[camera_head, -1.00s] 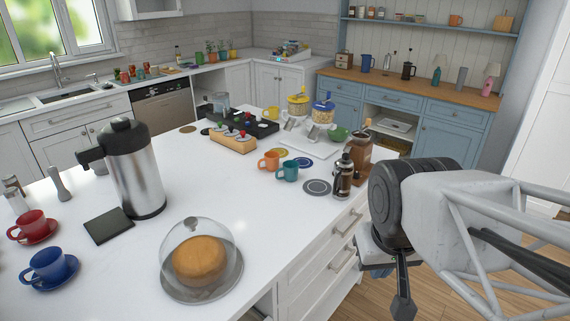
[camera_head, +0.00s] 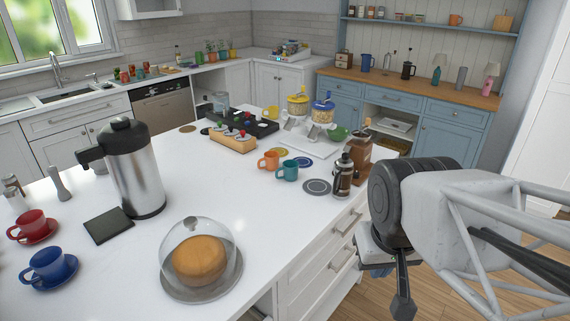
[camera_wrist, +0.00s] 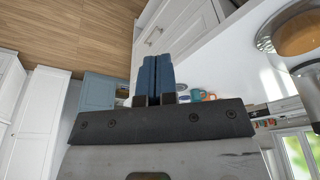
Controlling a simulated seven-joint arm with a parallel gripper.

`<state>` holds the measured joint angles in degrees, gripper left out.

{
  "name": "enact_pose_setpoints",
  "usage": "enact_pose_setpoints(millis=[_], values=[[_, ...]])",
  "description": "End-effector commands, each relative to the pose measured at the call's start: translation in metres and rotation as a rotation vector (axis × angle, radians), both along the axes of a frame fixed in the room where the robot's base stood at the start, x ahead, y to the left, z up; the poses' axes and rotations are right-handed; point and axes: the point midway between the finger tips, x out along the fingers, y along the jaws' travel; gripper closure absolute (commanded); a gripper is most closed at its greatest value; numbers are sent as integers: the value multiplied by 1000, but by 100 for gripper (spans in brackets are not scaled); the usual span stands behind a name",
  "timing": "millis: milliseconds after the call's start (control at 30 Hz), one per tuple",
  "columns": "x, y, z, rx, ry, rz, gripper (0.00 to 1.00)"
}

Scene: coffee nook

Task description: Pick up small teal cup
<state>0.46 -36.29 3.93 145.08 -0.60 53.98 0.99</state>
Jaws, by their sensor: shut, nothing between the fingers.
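The small teal cup (camera_head: 288,171) stands upright on the white counter, just right of an orange cup (camera_head: 268,160). In the wrist view the teal cup (camera_wrist: 196,95) shows small and partly hidden beyond my gripper (camera_wrist: 155,62). My gripper's blue fingers are together with nothing between them. In the head view my gripper (camera_head: 378,270) hangs off the counter's right side, mostly hidden behind my arm, well apart from the teal cup.
A grey round coaster (camera_head: 317,187) and a French press (camera_head: 343,175) stand right of the teal cup. A glass cake dome (camera_head: 201,262) and a steel carafe (camera_head: 138,175) stand nearer.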

Motion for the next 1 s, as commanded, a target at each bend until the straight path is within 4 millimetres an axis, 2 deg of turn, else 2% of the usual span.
enact_pose_setpoints(millis=[167,767,1000], values=[[0,0,0,0,0,0,100],[0,0,0,0,0,0,8],[0,0,0,0,0,0,6]])
